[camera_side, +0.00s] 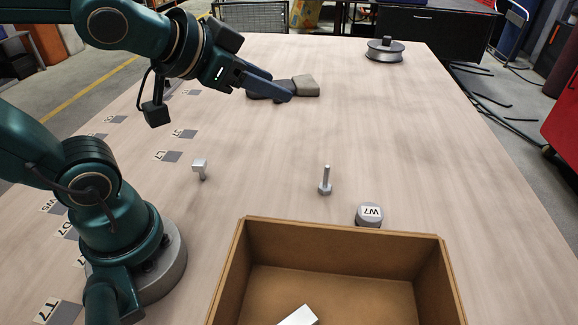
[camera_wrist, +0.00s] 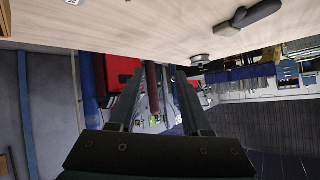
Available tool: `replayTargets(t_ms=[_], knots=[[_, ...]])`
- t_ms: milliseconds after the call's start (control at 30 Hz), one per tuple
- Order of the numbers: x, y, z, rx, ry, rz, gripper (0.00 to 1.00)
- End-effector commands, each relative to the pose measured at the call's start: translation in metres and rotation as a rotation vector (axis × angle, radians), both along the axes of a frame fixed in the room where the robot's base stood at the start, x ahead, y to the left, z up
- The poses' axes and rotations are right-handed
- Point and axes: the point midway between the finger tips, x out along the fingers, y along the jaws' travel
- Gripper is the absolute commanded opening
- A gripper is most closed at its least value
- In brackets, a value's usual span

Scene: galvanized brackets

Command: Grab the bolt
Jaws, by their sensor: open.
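The bolt (camera_side: 326,181) is a small silver piece standing upright on the wooden table, its wide head down and shank up, right of the table's middle in the side view. My gripper (camera_side: 281,87) is in the air at the upper left of it, well apart from it. Its two fingers are spread and empty. In the wrist view my gripper (camera_wrist: 155,68) points across the table toward the room. I cannot make out the bolt surely there; small pale things are cut off at the top edge.
A brown open box (camera_side: 340,231) with a pale piece inside stands at the front. A W7-marked round weight (camera_side: 370,215) sits behind it. A silver bracket (camera_side: 200,168) stands left. The table between is clear.

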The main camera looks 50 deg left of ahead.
Motion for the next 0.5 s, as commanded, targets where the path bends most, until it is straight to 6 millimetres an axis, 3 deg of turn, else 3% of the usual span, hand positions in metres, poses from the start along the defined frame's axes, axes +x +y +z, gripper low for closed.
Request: replayTargets(t_ms=[100,233,367,500], knots=[[0.045,0.006,0.016,0.112,-0.135,-0.074,0.48],[0.086,0.000,0.018,0.195,-0.240,-0.208,0.48],[0.113,-0.011,0.003,0.218,-0.295,-0.361,0.48],[0.127,-0.025,-0.027,0.178,-0.314,-0.528,0.48]])
